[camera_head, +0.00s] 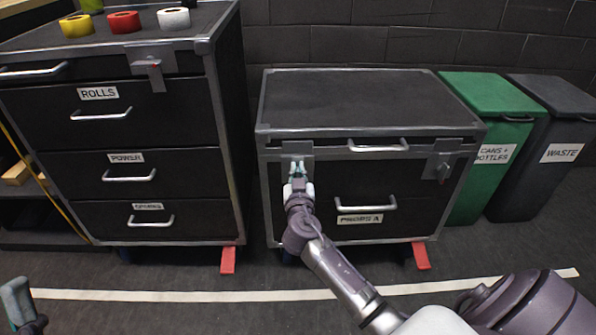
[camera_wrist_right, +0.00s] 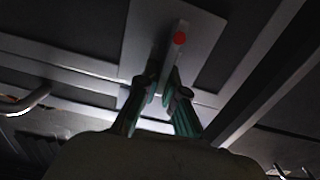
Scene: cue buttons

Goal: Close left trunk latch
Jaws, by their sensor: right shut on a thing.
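The black trunk (camera_head: 350,100) with metal edges stands in the middle of the head view, its lid down. Its left latch (camera_head: 297,149) is a grey plate at the front left corner, over the lid seam. My right gripper (camera_head: 297,172) is at this latch. In the right wrist view, the right gripper's green fingers (camera_wrist_right: 163,92) are shut on the latch lever (camera_wrist_right: 169,60), which sticks out from the plate (camera_wrist_right: 203,28) and has a red dot. The right latch (camera_head: 443,166) is at the trunk's other front corner. My left gripper (camera_head: 20,305) is partly cut off at the lower left.
A black drawer cabinet (camera_head: 165,110) stands left, with yellow, red and white tape rolls on top. A green bin (camera_head: 485,95) and a dark waste bin (camera_head: 550,110) stand right. The trunk's front handle (camera_head: 378,146) is beside the left latch. Floor in front is open.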

